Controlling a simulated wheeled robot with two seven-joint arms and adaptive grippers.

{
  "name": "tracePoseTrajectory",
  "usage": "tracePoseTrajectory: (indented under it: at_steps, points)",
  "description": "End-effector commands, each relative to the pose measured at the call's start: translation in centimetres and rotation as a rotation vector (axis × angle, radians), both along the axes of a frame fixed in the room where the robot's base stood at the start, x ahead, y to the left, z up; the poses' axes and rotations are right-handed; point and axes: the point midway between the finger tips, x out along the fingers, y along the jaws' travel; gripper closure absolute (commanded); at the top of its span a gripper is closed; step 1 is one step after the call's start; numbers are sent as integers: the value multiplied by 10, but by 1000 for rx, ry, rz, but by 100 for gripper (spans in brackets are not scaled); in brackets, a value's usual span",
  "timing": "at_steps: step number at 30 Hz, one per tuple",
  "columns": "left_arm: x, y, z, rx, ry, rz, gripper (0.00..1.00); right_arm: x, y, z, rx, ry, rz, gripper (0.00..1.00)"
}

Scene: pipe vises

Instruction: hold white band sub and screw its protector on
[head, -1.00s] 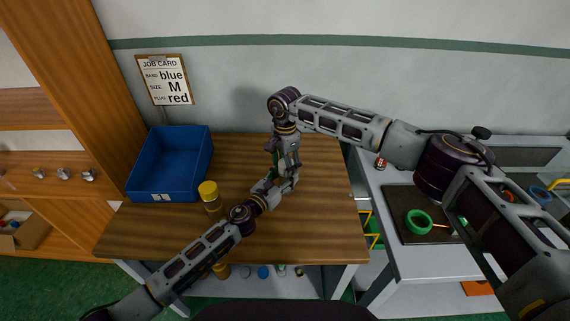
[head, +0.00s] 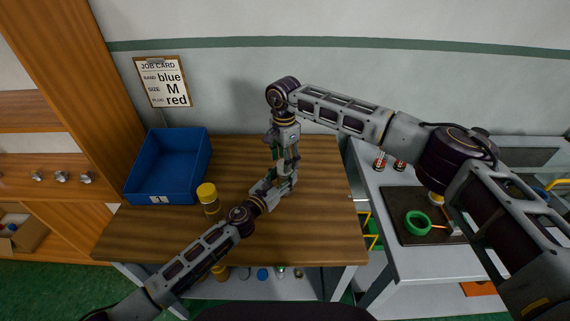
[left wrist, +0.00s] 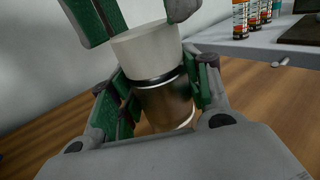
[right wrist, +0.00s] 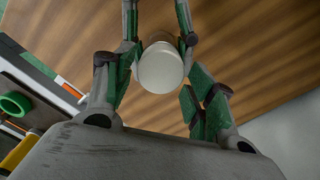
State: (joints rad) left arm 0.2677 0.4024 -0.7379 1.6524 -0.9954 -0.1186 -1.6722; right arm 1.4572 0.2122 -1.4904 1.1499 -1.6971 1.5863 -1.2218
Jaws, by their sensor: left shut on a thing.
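In the left wrist view, my left gripper (left wrist: 160,92) is shut on the brown, shiny sub (left wrist: 165,105), which has a thin pale ring near its top. A white protector (left wrist: 147,44) sits on the sub's upper end; how far it is threaded on I cannot tell. My right gripper (right wrist: 162,72) comes from above, its green-padded fingers either side of the protector (right wrist: 160,68), with a gap visible at the right finger. In the head view the right gripper (head: 287,160) points down over the left gripper (head: 280,183), and the parts between them are mostly hidden.
A job card (head: 163,82) hangs on the wall. A green ring (head: 417,222) lies on a dark mat on the right bench. The table right of the grippers is clear.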

Motion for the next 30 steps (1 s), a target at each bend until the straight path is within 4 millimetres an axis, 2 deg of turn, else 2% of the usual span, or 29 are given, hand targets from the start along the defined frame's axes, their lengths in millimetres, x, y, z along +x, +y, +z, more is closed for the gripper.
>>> tracePoseTrajectory:
  at_steps: [10,20,30]
  points:
    - [0,0,1,-1,-1,-1,95,0,1,6,2,-1,1,45]
    - [0,0,1,-1,-1,-1,95,0,1,7,3,-1,1,86]
    - [0,0,1,-1,-1,-1,95,0,1,6,3,-1,1,86]
